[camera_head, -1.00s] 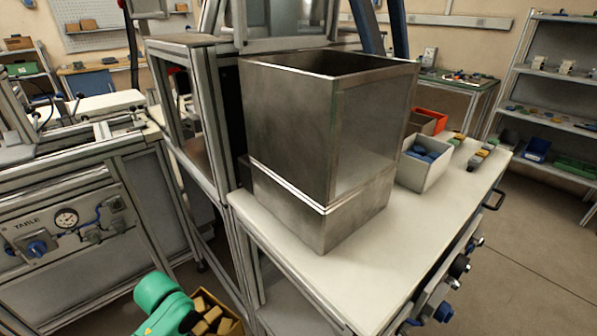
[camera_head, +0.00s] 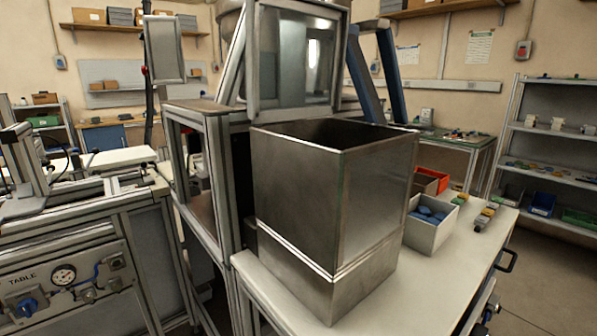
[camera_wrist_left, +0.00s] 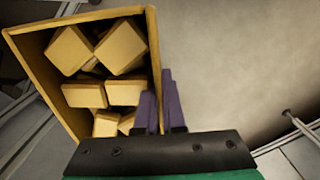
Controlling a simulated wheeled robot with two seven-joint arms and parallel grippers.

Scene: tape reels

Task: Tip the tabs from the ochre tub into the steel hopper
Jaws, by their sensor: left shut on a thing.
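The steel hopper (camera_head: 310,195) is a tall, open-topped metal box on the white bench, in the middle of the head view. The ochre tub (camera_wrist_left: 155,75) is in the left wrist view, holding several ochre tabs (camera_wrist_left: 122,46). My left gripper (camera_wrist_left: 168,90) has purple fingers and is shut on the tub's wall. The tub and my left gripper are outside the head view. My right gripper is in neither view.
The white bench (camera_head: 425,275) also holds a white bin of blue pieces (camera_head: 430,222) and an orange bin (camera_head: 432,177), right of the hopper. A frame post (camera_head: 228,190) stands close on the hopper's left. Shelves (camera_head: 555,150) stand far right.

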